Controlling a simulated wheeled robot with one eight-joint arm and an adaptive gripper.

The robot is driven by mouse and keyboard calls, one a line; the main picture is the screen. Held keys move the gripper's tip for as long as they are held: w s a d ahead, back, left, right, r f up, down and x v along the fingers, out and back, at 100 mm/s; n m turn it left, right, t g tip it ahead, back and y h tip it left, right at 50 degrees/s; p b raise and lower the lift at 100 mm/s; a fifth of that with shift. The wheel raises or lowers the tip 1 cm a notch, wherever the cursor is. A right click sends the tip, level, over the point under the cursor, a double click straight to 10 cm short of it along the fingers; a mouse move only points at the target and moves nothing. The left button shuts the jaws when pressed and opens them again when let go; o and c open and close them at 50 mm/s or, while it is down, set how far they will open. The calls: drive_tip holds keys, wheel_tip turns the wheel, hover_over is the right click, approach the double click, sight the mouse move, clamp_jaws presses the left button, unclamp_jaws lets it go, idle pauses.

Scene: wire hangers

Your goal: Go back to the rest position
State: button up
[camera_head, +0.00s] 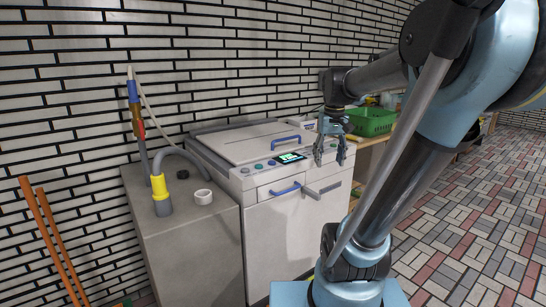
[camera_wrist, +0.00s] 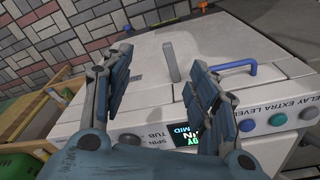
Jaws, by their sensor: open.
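My gripper (camera_head: 329,158) hangs with its fingers pointing down in front of the control panel of a white machine (camera_head: 290,235), right of its lit display (camera_head: 290,158). In the wrist view my gripper (camera_wrist: 158,72) has its two fingers well apart, with nothing between them. Beyond the fingers, that view shows the machine's white front (camera_wrist: 215,50) with a grey lever (camera_wrist: 171,62) and a blue handle (camera_wrist: 240,68). The lever (camera_head: 325,188) and front blue handle (camera_head: 285,188) also show in the head view. I cannot tell how far the fingertips are from the machine.
A grey cabinet (camera_head: 200,245) left of the machine bears a white tape roll (camera_head: 203,196) and a hose with a yellow collar (camera_head: 159,187). A green basket (camera_head: 372,121) stands on a wooden table behind right. Orange rods (camera_head: 55,240) lean at left. Tiled floor (camera_head: 460,240) is clear at right.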

drive_tip(key=s+f+m+t, duration=0.1)
drive_tip(key=s+f, duration=1.3)
drive_tip(key=f, duration=0.2)
drive_tip(key=shift+s+f, duration=0.25)
drive_tip(key=shift+f, duration=0.05)
drive_tip(key=shift+w+f, duration=0.2)
drive_tip(key=shift+w, duration=0.2)
